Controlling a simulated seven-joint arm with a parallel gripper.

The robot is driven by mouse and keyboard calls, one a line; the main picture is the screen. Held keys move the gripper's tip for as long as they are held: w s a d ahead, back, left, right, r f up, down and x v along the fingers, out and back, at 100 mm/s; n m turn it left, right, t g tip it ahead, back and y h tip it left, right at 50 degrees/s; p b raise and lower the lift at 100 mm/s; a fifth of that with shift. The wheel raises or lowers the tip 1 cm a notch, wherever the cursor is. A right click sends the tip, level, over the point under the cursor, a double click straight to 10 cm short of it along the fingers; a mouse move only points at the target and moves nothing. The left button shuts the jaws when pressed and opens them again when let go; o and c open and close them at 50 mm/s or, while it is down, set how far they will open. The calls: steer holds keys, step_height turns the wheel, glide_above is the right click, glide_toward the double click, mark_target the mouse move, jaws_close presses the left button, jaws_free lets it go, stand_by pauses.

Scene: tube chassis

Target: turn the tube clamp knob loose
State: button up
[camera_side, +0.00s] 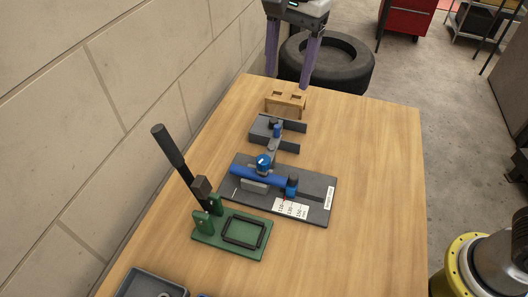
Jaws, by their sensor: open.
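A blue tube (245,174) lies across a dark grey base plate (318,213) on the table. A round blue knob (263,160) with a pale mark on top stands by the middle of the tube. A blue block with a dark top (291,187) is at the tube's right end. From this one view I cannot tell how tight the knob is. My gripper (290,79) is at the top of the picture, above the table's far end, with its two purple fingers apart and nothing between them. It is well away from the knob.
A wooden block with two holes (286,102) stands below my gripper. A grey fixture (262,131) lies between it and the plate. A green fixture (214,238) with a tall black lever (168,146) stands nearer. The table's right side is clear; a wall borders its left.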

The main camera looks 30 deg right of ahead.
steer(key=n, duration=0.1)
glide_toward(263, 159)
steer(key=shift+g+h, duration=0.3)
steer(key=shift+g, duration=0.1)
steer(key=f, duration=0.9)
steer(key=shift+w+a+f, duration=0.1)
steer(key=shift+w+a, duration=0.15)
steer(key=shift+w, duration=0.15)
jaws_close()
